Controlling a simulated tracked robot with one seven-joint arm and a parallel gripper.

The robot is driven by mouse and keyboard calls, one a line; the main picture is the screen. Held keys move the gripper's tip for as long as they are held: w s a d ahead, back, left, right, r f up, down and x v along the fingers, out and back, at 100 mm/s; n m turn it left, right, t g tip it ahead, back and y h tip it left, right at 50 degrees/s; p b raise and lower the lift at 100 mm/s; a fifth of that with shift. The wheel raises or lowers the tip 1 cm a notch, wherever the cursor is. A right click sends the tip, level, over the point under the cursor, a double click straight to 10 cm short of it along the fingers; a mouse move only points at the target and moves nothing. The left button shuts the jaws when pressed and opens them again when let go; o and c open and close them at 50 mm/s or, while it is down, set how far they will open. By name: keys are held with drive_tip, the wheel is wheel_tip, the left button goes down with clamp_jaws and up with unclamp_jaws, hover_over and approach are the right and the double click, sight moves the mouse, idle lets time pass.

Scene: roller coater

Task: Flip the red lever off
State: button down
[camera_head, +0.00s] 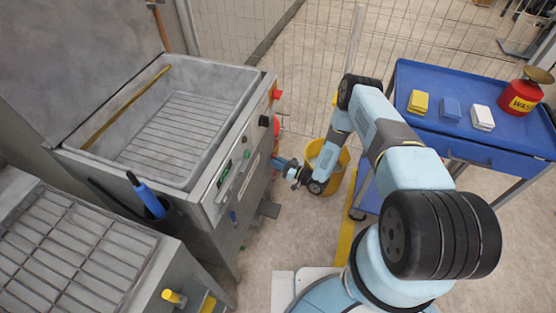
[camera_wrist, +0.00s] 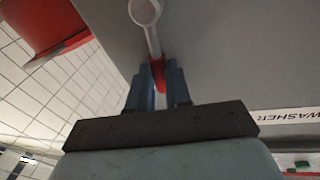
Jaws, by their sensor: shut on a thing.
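In the wrist view, the red lever (camera_wrist: 160,75) has a pale grey arm and a round hub (camera_wrist: 145,11) against the grey side of the washer (camera_wrist: 215,55). My gripper (camera_wrist: 159,72) is shut on the lever's red end, with one blue finger on each side of it. In the head view, my gripper (camera_head: 281,163) is low against the right end of the washer (camera_head: 229,190). The lever cannot be clearly made out there.
A yellow bin (camera_head: 340,165) stands beside my forearm. A blue cart (camera_head: 475,140) with sponges and a red waste can (camera_head: 522,95) is at the right. A large red object (camera_wrist: 40,25) is at the wrist view's upper left. Bare floor lies in front of the washer.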

drive_tip(key=shift+s+n+y, duration=0.3)
drive_tip(key=shift+s+n, duration=0.15)
drive_tip(key=shift+n, duration=0.55)
drive_tip(key=shift+a, duration=0.1)
drive_tip(key=c, duration=1.1)
unclamp_jaws()
drive_tip(key=shift+s, duration=0.1)
drive_tip(key=shift+o, duration=0.2)
